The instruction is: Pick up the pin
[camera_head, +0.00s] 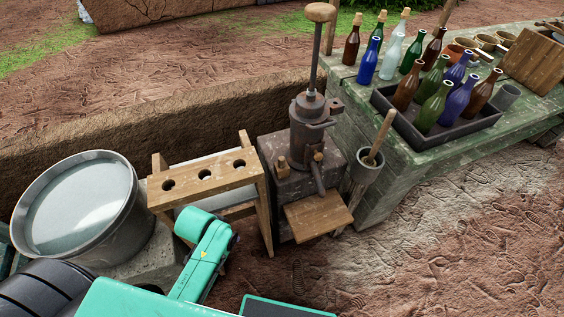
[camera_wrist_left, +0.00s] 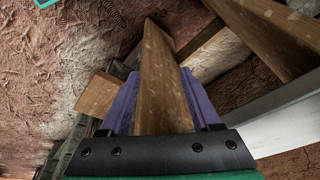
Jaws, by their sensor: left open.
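I cannot single out the pin with certainty. A short wooden peg (camera_head: 282,166) stands on the left of the dark metal press (camera_head: 310,140) in the head view, and a small round wooden knob (camera_head: 318,157) is on its front. My left arm reaches towards the wooden rack with three holes (camera_head: 205,180), and its fingers are hidden there. In the left wrist view my left gripper (camera_wrist_left: 160,95) is open, its purple fingers on either side of a wooden bar (camera_wrist_left: 163,75). The bar looks like part of the rack; contact is unclear. My right gripper is not in view.
A large metal tub (camera_head: 130,205) stands left of the rack. A wooden board (camera_head: 318,215) juts from the press's front. A grey cup with a wooden handle (camera_head: 366,168) sits beside it. The green table (camera_head: 395,190) holds a dark tray of bottles (camera_head: 440,142). Bare ground lies front right.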

